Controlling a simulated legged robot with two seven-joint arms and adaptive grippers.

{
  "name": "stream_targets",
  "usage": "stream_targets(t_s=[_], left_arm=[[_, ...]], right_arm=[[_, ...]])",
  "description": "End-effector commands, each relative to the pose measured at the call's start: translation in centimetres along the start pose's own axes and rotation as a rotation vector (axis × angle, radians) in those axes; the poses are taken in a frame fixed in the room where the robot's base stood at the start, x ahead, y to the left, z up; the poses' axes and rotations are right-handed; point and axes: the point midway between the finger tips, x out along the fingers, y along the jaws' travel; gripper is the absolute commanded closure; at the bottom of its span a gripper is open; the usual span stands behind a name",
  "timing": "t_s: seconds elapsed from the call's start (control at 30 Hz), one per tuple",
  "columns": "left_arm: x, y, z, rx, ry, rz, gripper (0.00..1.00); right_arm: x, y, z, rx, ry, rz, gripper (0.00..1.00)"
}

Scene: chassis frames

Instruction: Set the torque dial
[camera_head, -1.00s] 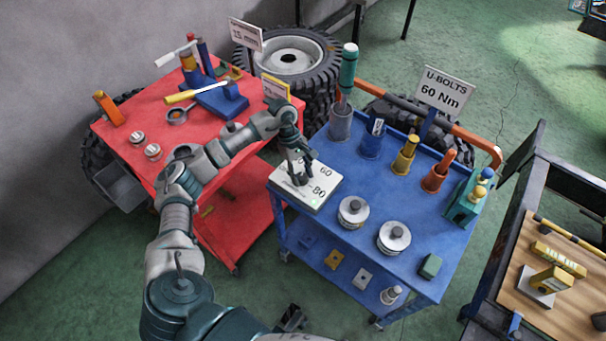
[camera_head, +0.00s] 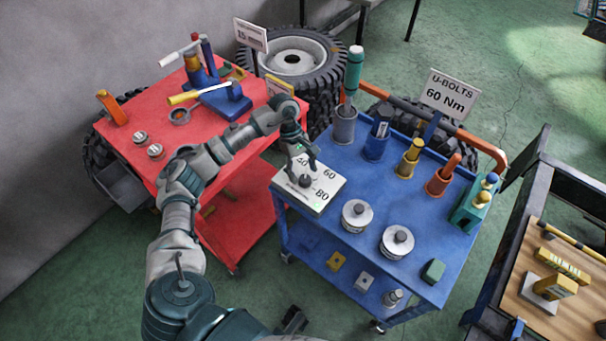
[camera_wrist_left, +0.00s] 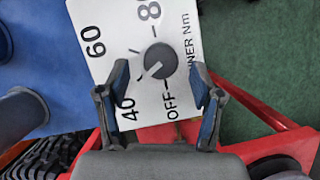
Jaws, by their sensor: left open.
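The torque dial is a white plate (camera_head: 325,188) on the near left corner of the blue cart. It carries the marks OFF, 40, 60 and 80 and a dark round knob (camera_head: 305,182). In the left wrist view the knob (camera_wrist_left: 160,60) has a light mark that appears to face the 40 side; its exact setting is hard to read. My left gripper (camera_head: 302,163) is open above the plate. In the left wrist view its fingertips (camera_wrist_left: 160,80) are spread to either side just below the knob, with nothing visible between them. My right gripper is not clearly seen.
A sign (camera_head: 447,93) reads U-BOLTS 60 Nm. The blue cart (camera_head: 345,260) also holds silver weights (camera_head: 397,240), coloured holders and a green-handled tool (camera_head: 353,75). A red cart (camera_head: 230,150) with tools stands left, under my left arm. A wooden-topped bench (camera_head: 540,310) is at right.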

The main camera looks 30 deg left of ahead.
Motion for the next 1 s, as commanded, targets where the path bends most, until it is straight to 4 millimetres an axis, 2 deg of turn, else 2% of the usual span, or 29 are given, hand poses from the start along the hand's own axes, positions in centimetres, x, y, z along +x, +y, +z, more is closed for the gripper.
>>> stream_targets(t_s=[0.2,0.4,0.6,1.0], left_arm=[[-5.1,0.1,-0.3,0.000,-0.002,0.005,0.34],[-8.6,0.0,-0.6,-0.001,-0.004,0.003,0.34],[-9.9,-0.1,-0.7,-0.001,-0.005,0.000,0.34],[-10.0,0.0,-0.6,-0.001,-0.004,0.000,0.34]], right_arm=[[-0.1,-0.1,0.0,0.000,0.000,0.002,0.25],[-0.1,-0.1,0.0,0.000,0.000,0.002,0.25],[0.0,-0.1,0.0,0.001,0.000,0.002,0.25],[0.0,-0.1,-0.1,0.001,-0.002,0.003,0.25]])
